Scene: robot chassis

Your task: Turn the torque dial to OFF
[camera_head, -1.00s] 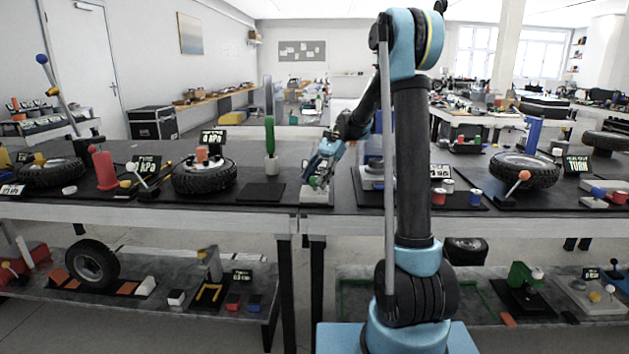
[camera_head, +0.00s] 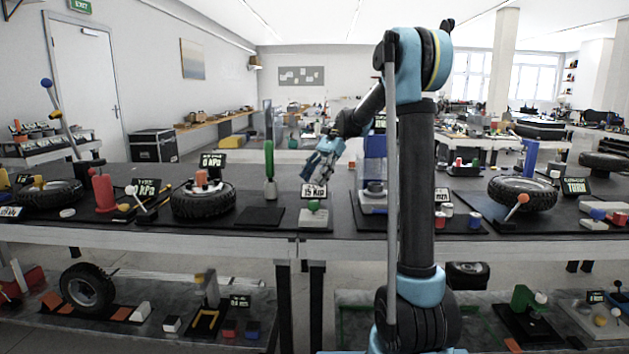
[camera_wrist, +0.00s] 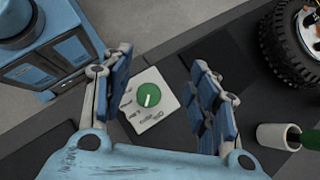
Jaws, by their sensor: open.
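The torque dial is a round green knob (camera_head: 314,206) on a pale grey plate (camera_head: 316,223) at the front edge of the bench. In the wrist view the knob (camera_wrist: 148,95) has a short white pointer line, and its white plate (camera_wrist: 155,119) carries dark lettering too small to read surely. My gripper (camera_head: 318,175) is above and behind the dial, apart from it. In the wrist view my gripper (camera_wrist: 160,75) has its two blue fingers spread wide, with the knob showing between them and nothing held.
A small display sign (camera_head: 313,191) stands just behind the dial. A green-handled tool in a pale cup (camera_head: 270,188) stands to the left, beside a bare black mat (camera_head: 262,217). A tire (camera_head: 203,200) lies further left. A blue-and-grey device (camera_head: 374,180) stands to the right.

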